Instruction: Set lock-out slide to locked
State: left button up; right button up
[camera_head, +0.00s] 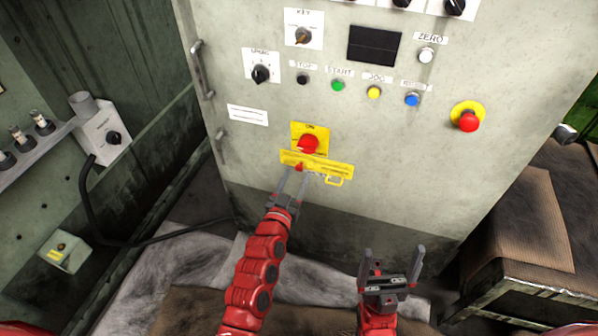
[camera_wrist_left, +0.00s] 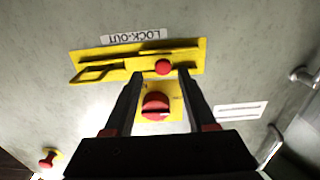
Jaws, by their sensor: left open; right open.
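The lock-out slide (camera_head: 318,168) is a yellow bar with a red knob on the grey cabinet front, below a red rotary switch (camera_head: 308,144) on a yellow plate. In the left wrist view the slide (camera_wrist_left: 110,59) appears upside down under its LOCK-OUT label, with the red knob (camera_wrist_left: 163,67) between my left fingertips. My left gripper (camera_head: 298,170) is open, its fingers on either side of the knob; I cannot tell whether they touch it. A yellow loop (camera_wrist_left: 90,74) shows at one end of the slide. My right gripper (camera_head: 392,262) is open and empty, low in front of the cabinet.
Above the slide are a row of buttons, a dark display (camera_head: 374,46) and a red emergency button (camera_head: 467,118) on yellow. A cabinet handle (camera_head: 202,68) is at the left edge. A brown-covered bench (camera_head: 530,220) stands at right.

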pick_arm(q)
jog(key=p+v, duration=0.1)
jog(key=v, duration=1.3)
jog(key=shift+s, duration=0.15)
